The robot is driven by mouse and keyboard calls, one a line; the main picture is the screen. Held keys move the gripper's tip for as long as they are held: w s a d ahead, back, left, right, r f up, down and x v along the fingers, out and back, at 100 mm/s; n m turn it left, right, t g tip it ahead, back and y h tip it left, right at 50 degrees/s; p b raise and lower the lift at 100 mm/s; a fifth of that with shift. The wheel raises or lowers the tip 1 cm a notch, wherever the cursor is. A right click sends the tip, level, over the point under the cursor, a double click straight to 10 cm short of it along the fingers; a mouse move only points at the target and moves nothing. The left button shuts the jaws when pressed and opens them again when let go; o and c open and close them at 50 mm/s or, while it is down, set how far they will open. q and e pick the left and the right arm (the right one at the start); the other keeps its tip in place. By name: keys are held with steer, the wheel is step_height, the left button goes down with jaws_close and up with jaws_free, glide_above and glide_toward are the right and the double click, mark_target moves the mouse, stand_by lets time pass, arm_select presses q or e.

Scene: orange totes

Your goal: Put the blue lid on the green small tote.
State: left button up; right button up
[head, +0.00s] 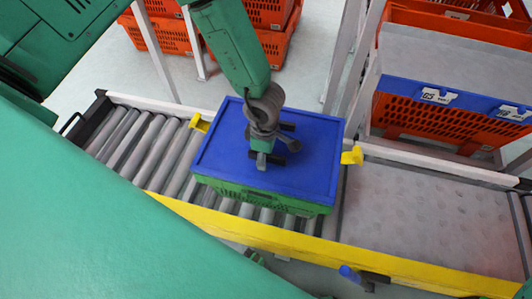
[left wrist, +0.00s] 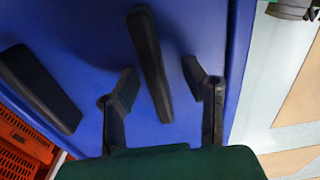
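The blue lid (head: 225,150) lies flat over the top of the green small tote (head: 255,198), which stands on the conveyor rollers. The lid's edges look roughly in line with the tote; I cannot tell whether it is fully seated. My left gripper (head: 266,150) is over the middle of the lid, pointing down. In the left wrist view the blue lid (left wrist: 75,30) fills most of the picture, with dark bars on it. My left gripper's fingers (left wrist: 162,72) are apart, with one dark bar (left wrist: 150,65) showing between them. My right gripper is not in view.
The roller conveyor (head: 140,140) has a yellow front rail (head: 290,245). Yellow tabs (head: 352,156) stand beside the tote. A flat dimpled section (head: 420,215) to the right is clear. Orange totes (head: 430,120) stand on racks behind.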

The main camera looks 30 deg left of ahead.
arm_select(q)
steer(key=shift+a, duration=0.15)
steer(key=shift+w+a+r, duration=0.1)
steer(key=shift+a+r, duration=0.05)
steer(key=shift+r, duration=0.25)
step_height(320, 180, up, 11)
